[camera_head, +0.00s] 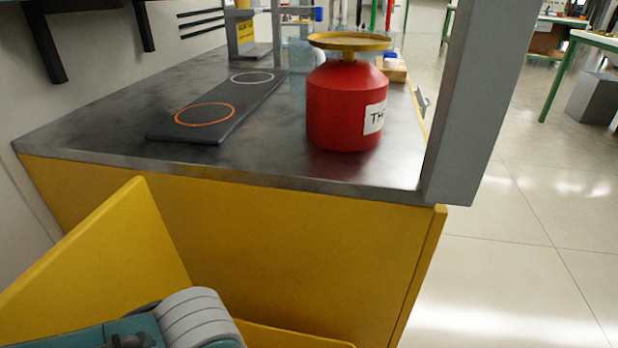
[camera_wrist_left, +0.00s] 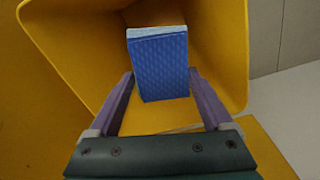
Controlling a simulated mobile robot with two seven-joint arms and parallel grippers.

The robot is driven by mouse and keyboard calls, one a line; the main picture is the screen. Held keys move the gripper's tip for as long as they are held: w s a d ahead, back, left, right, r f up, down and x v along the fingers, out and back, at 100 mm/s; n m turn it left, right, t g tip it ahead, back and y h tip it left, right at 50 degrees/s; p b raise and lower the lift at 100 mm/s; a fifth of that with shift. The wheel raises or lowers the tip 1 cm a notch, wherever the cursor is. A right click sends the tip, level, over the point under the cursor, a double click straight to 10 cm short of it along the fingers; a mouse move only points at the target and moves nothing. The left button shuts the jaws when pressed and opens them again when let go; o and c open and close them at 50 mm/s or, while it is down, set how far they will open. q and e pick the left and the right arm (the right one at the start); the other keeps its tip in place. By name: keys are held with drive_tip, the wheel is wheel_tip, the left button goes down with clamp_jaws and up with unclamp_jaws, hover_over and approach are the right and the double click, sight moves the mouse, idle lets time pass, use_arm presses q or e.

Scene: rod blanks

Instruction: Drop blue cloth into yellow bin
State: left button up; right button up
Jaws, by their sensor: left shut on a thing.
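The blue cloth (camera_wrist_left: 160,68), a folded block with a quilted face and a paler top edge, is between the two purple fingers of my left gripper (camera_wrist_left: 160,80) in the left wrist view. The gripper is shut on it. Behind and around the cloth is the open mouth of the yellow bin (camera_wrist_left: 70,45); the cloth appears at or inside the opening, but its exact depth I cannot tell. In the head view the yellow bin (camera_head: 105,255) is at the lower left, and part of my left arm covers its lower portion. The cloth is hidden there. My right gripper is out of view.
A metal-topped counter (camera_head: 270,165) with a yellow front stands behind the bin. On it are a red can (camera_head: 340,110) with a yellow top and a dark board (camera_head: 220,110) with two rings. A grey post (camera_head: 470,100) rises at its right corner.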

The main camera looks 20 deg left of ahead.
use_arm(q)
drive_tip(key=shift+f, duration=0.55)
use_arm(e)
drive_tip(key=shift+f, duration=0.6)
use_arm(q)
drive_tip(key=shift+r, duration=0.1)
drive_tip(key=o, duration=1.1)
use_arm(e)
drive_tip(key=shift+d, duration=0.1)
use_arm(q)
wheel_tip(320, 180, up, 10)
drive_tip(key=p, duration=0.6)
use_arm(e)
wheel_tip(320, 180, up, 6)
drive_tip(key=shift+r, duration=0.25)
